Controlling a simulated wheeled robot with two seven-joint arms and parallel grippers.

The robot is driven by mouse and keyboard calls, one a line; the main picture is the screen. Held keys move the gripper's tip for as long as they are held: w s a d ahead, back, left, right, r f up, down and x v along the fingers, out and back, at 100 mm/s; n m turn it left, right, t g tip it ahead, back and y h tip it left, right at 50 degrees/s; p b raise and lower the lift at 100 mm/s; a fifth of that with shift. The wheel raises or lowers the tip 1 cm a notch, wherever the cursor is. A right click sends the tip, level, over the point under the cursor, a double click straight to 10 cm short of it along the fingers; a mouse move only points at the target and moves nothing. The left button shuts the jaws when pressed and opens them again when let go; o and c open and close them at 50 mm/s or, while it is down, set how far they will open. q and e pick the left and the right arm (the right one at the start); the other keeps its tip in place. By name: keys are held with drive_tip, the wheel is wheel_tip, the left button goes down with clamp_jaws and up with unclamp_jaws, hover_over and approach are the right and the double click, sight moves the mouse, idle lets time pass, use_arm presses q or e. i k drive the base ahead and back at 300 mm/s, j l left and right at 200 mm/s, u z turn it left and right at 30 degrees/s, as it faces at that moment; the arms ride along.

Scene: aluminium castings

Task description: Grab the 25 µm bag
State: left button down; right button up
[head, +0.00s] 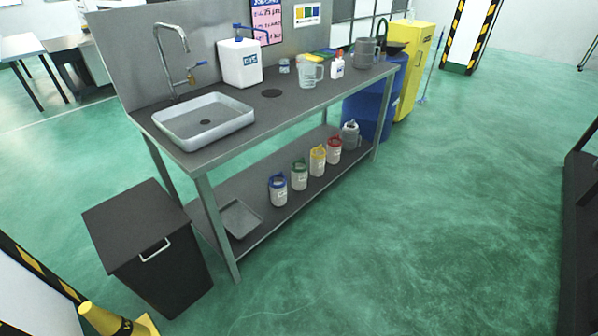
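No item in the head view carries a readable 25 µm label, so I cannot tell which thing is the 25 µm bag. On the bench's lower shelf stand several pale containers with coloured tops: blue (278,190), green (300,175), yellow (318,160) and red (334,151). Some flat green and blue items (325,53) lie at the back of the bench top, partly hidden behind a clear jug (312,71). A pink written board (267,20) and a card with colour patches (307,15) are on the wall behind. Neither gripper is in view.
The grey bench (272,107) holds a sink (204,121), a white canister (239,63) and a white bottle (337,66). A dark bin (147,245) and yellow cone (105,318) stand front left. A blue drum (372,105) stands at the right end. Green floor (430,220) is clear.

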sight(299, 167)
drive_tip(key=i+z, duration=0.15)
drive_tip(key=i, duration=0.35)
drive_tip(key=i+z, duration=0.15)
drive_tip(key=i, duration=0.3)
drive_tip(key=i+j+z, duration=0.15)
drive_tip(key=i, duration=0.35)
drive_tip(key=i+j+z, duration=0.15)
drive_tip(key=i, duration=0.3)
drive_tip(key=i+j+z, duration=0.15)
drive_tip(key=i, duration=0.35)
